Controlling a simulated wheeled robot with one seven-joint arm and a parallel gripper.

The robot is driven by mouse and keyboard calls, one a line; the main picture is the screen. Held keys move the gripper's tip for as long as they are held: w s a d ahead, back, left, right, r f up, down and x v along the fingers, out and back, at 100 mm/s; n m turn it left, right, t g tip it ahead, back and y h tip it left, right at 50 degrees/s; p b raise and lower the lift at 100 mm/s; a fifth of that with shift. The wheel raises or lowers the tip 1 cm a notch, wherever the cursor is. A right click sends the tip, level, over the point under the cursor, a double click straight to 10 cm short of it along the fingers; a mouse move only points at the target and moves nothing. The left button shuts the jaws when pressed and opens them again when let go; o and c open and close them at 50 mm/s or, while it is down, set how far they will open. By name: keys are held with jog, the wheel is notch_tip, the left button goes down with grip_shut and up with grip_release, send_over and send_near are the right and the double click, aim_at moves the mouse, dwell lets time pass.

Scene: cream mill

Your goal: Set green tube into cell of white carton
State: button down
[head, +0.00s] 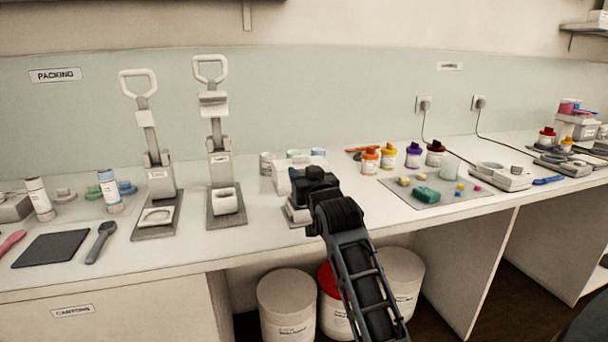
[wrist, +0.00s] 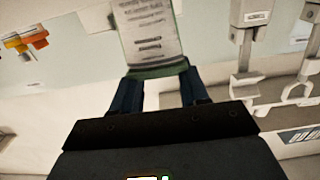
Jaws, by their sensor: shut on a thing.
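In the wrist view, my gripper (wrist: 158,88) is shut on the green tube (wrist: 150,38), with one dark finger on each side of its green end. The tube's pale printed label faces the camera and its far end runs out of the top of the picture. In the head view, my gripper (head: 312,188) is in front of a white carton (head: 282,178) at the back of the bench. Pale green and blue tops show at the carton's back edge. The carton's cells and the held tube are hidden there by my gripper and arm.
Two upright presses (head: 157,180) stand left of the carton. A small device (head: 297,213) is under my gripper. Right are orange and yellow jars (head: 370,160) and a grey mat (head: 430,193) with small blocks. Buckets (head: 288,305) stand below the bench.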

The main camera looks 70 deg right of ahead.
jog(key=shift+f, duration=0.15)
jog(key=shift+c, duration=2.4)
grip_release()
notch_tip(320, 180, up, 6)
jog(key=p, duration=0.5)
